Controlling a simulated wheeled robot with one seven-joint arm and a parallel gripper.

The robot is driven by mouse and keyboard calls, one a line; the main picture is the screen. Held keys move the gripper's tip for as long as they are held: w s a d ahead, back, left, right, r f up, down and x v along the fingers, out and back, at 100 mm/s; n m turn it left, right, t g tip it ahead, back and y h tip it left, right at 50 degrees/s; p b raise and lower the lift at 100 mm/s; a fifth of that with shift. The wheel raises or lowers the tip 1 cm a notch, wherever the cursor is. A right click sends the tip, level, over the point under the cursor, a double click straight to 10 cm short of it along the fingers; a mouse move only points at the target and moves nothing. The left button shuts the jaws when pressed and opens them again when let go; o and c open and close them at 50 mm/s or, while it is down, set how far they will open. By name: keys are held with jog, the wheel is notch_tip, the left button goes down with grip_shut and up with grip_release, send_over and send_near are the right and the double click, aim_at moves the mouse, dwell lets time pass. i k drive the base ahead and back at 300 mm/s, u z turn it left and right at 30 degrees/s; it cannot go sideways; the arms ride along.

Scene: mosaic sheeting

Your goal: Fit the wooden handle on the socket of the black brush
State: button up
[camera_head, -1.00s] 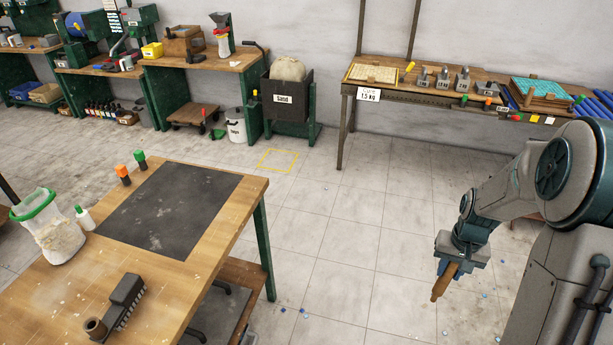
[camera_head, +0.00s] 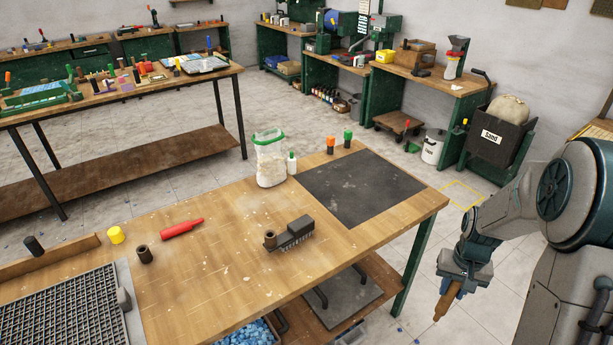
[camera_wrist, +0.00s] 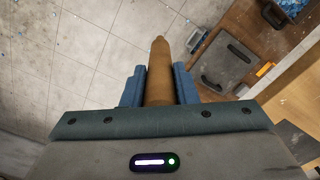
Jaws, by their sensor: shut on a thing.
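My gripper (camera_head: 457,286) is shut on the wooden handle (camera_head: 443,304), which points down over the floor to the right of the workbench. The handle also shows in the wrist view (camera_wrist: 159,75), a brown rod between the two blue fingers. The black brush (camera_head: 292,235) lies on the workbench with its bristles along the near side. Its round, brown-rimmed socket (camera_head: 270,240) is at its left end. The handle and brush are well apart.
The workbench (camera_head: 225,255) also holds a dark mat (camera_head: 362,190), a bag of pale powder (camera_head: 270,163), a red bottle (camera_head: 182,229), a yellow cap (camera_head: 116,235), a brown cup (camera_head: 144,254) and a grid tray (camera_head: 75,300). Bare wood surrounds the brush.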

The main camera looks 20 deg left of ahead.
aim_at(304, 226)
jog(key=u, duration=1.5)
